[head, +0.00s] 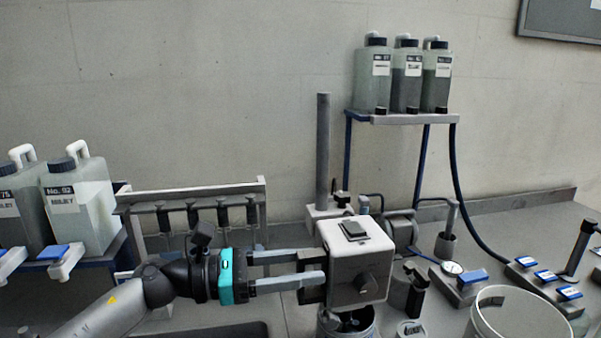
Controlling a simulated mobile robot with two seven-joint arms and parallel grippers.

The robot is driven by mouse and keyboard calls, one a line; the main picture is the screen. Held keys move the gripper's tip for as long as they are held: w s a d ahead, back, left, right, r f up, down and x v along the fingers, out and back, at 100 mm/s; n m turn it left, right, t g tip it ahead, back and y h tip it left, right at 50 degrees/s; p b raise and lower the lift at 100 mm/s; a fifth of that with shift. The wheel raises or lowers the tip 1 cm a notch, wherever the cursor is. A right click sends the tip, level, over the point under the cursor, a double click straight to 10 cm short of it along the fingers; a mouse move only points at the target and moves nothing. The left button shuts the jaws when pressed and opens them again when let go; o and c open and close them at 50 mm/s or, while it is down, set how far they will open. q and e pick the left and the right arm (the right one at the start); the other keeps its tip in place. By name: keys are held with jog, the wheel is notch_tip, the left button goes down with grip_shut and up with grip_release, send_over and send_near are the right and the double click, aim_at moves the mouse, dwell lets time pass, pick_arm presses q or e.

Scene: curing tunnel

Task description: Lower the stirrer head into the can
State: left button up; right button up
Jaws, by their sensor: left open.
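The stirrer head (357,262) is a pale grey box with a dark knob on its front and a dark panel on top. It stands by a grey upright column (323,150). A metal can (326,326) is below it, cut off by the bottom edge. A dark stirring part (350,321) shows at the can's mouth; how deep it sits I cannot tell. My left gripper (314,266), with a teal band, points right at the head's left side. Its fingers are open, apart, by a dark handle (312,284) there. Contact is unclear. My right gripper is not in view.
A larger open can (515,318) stands at the lower right, near blue-topped blocks (472,276). Several bottles (407,75) sit on a raised shelf behind. Large jugs (80,205) and a rack (190,190) are at left. A dark upright piece (414,296) stands right of the head.

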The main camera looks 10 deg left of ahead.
pick_arm(q)
notch_tip(320, 180, up, 19)
jog(key=p, duration=0.2)
jog(key=shift+f, duration=0.2)
